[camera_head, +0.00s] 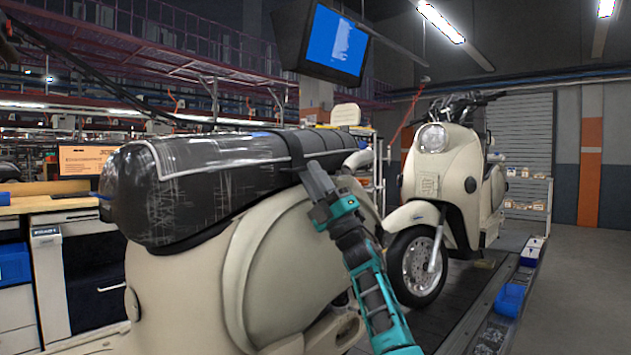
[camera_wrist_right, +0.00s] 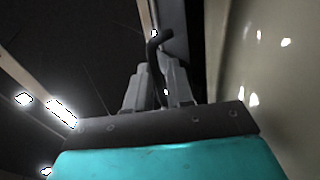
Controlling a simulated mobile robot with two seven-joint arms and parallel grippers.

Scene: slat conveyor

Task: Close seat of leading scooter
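The near cream scooter (camera_head: 290,255) fills the middle of the head view. Its long black seat (camera_head: 215,180), wrapped in shiny clear plastic, lies along the top of the body; whether it is fully latched cannot be seen. A black strap (camera_head: 293,147) crosses the seat. My right gripper (camera_head: 313,178) is at the near side of the seat, by the strap's lower end. In the right wrist view its two grey fingers (camera_wrist_right: 158,85) are a little apart, with a black curved piece (camera_wrist_right: 157,52) rising between or behind them; grip on it is unclear. My left gripper is out of view.
A second cream scooter (camera_head: 455,175) stands behind on the conveyor (camera_head: 472,300), facing this way. A blue bin (camera_head: 510,299) sits on the conveyor's right edge. A workbench (camera_head: 45,203) stands at left. A monitor (camera_head: 336,42) hangs above. The floor at right is clear.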

